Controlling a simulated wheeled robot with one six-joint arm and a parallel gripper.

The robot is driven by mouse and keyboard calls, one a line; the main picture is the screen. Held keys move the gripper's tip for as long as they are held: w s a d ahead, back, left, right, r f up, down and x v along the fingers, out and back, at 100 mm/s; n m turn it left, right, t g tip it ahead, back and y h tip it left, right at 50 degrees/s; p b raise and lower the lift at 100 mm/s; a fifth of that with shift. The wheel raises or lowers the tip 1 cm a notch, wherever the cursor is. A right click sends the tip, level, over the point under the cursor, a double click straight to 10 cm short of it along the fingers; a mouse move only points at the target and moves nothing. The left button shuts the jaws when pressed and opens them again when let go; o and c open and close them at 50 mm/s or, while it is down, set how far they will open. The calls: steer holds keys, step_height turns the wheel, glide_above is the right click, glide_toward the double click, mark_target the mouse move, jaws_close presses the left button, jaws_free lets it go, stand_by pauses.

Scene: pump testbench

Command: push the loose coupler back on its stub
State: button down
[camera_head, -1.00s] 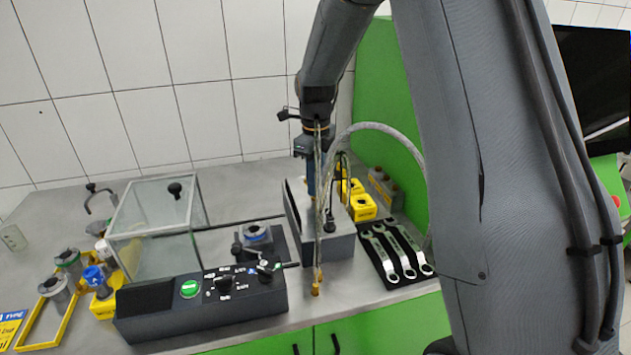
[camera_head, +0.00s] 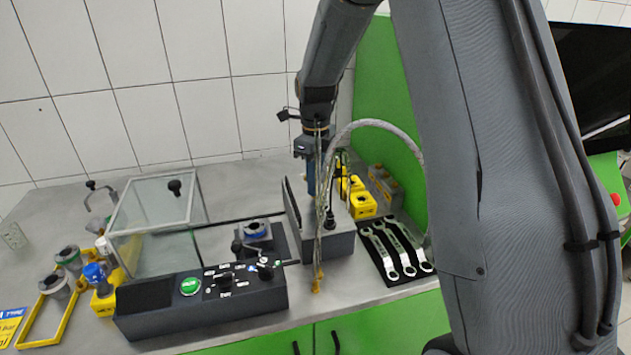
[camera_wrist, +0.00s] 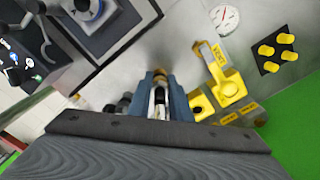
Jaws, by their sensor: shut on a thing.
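My gripper (camera_wrist: 161,98), with blue fingers, is shut on a small coupler (camera_wrist: 159,96) with a brass-coloured end, a pale band and a dark part. In the head view my gripper (camera_head: 311,184) points down behind the grey block (camera_head: 335,246), and the coupler is hidden there. I cannot make out the stub, or whether the coupler touches it. A pale braided hose (camera_head: 384,128) arches from near my gripper to the right. A thin line with a brass-coloured tip (camera_head: 317,287) hangs in front of the block.
Yellow blocks (camera_head: 364,205) stand close right of the block, also in the wrist view (camera_wrist: 228,86). Wrenches (camera_head: 398,250) lie on a black mat. A control box (camera_head: 200,301) and a clear-walled enclosure (camera_head: 150,226) are at left. A green panel (camera_head: 385,85) rises behind.

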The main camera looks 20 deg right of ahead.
steer(key=c, duration=1.5)
jaws_free()
steer(key=shift+c, duration=0.2)
steer(key=shift+r, duration=0.1)
steer(key=shift+r+p, duration=2.35)
steer(key=shift+r, duration=1.05)
